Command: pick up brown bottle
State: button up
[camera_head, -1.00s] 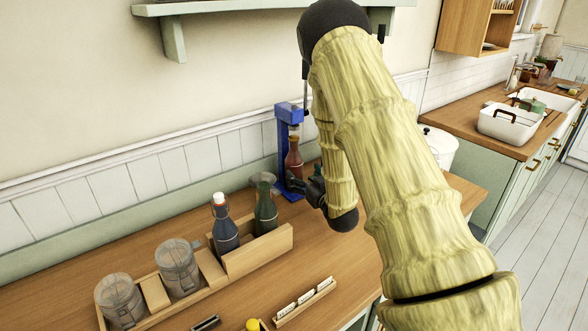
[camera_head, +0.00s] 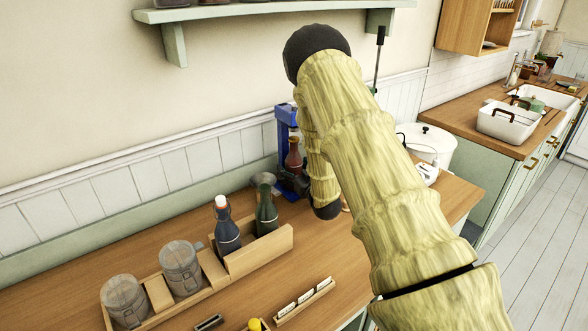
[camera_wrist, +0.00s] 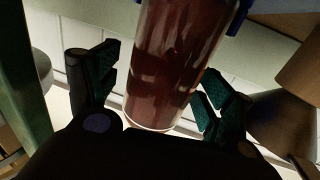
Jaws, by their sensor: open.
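The brown bottle (camera_head: 294,157) stands upright in a blue stand (camera_head: 286,122) near the wall at the back of the wooden counter. My gripper (camera_head: 292,183) is beside its lower part in the head view, partly hidden by my arm. In the wrist view the brown bottle (camera_wrist: 175,62) fills the middle, between the two spread fingers of my gripper (camera_wrist: 156,88). The fingers are open, and gaps show on both sides of the bottle.
A wooden rack holds a dark bottle (camera_head: 227,228), a green bottle (camera_head: 266,210) and glass jars (camera_head: 180,268). A white pot (camera_head: 428,146) stands right of my arm. A wall shelf (camera_head: 240,13) hangs above.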

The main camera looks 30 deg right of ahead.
jog(key=c, duration=1.6)
jog(key=shift+c, duration=0.8)
jog(key=shift+r, duration=0.1)
